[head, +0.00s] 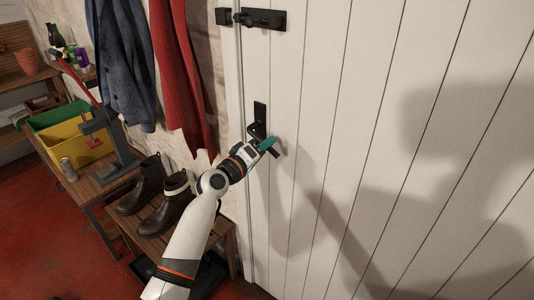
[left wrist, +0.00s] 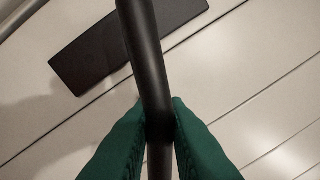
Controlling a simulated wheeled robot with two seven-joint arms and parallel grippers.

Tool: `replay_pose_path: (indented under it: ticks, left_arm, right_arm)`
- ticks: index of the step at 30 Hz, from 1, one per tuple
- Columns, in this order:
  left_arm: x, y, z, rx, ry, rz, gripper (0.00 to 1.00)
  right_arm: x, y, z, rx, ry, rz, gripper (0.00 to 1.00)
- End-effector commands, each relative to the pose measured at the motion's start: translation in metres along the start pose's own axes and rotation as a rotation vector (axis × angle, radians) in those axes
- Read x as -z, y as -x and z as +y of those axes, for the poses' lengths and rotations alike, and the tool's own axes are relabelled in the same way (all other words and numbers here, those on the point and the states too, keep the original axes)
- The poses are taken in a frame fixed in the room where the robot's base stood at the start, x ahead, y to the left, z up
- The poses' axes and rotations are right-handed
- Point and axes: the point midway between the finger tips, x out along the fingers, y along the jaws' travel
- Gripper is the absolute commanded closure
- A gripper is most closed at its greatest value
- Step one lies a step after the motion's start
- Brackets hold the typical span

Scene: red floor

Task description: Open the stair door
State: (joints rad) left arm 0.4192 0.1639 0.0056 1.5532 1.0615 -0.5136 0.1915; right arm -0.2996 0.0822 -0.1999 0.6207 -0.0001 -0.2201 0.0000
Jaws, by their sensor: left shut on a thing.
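The stair door (head: 345,130) is made of white vertical planks and looks shut in its frame. Its black handle (head: 257,128) sits on a dark back plate (head: 260,111) near the door's left edge. My left gripper (head: 270,146) is at the handle, with its green fingers around it. In the left wrist view the fingers (left wrist: 160,132) are closed on the dark handle bar (left wrist: 143,45), with the back plate (left wrist: 95,50) behind it. A black bolt latch (head: 262,18) is higher on the door. My right gripper is not in view.
Left of the door, boots (head: 165,205) stand on a low wooden bench (head: 222,232). A table with a yellow bin (head: 72,140) is further left. A blue jacket (head: 125,60) and a red garment (head: 178,70) hang on the wall. Red floor (head: 50,235) is open at lower left.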

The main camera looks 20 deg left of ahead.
Motion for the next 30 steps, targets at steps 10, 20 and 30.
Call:
replay_pose_path:
  ticks: [10,20,30]
  left_arm:
    - [0.003,0.002,0.017,-0.002,-0.198,0.014,1.00]
    - [0.002,0.002,0.018,-0.002,-0.253,0.020,1.00]
    - [0.001,0.001,0.018,-0.001,-0.252,0.020,1.00]
  right_arm:
    - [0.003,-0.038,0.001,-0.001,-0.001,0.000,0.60]
    - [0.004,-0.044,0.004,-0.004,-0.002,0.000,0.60]
    - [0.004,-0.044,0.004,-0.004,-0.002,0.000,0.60]
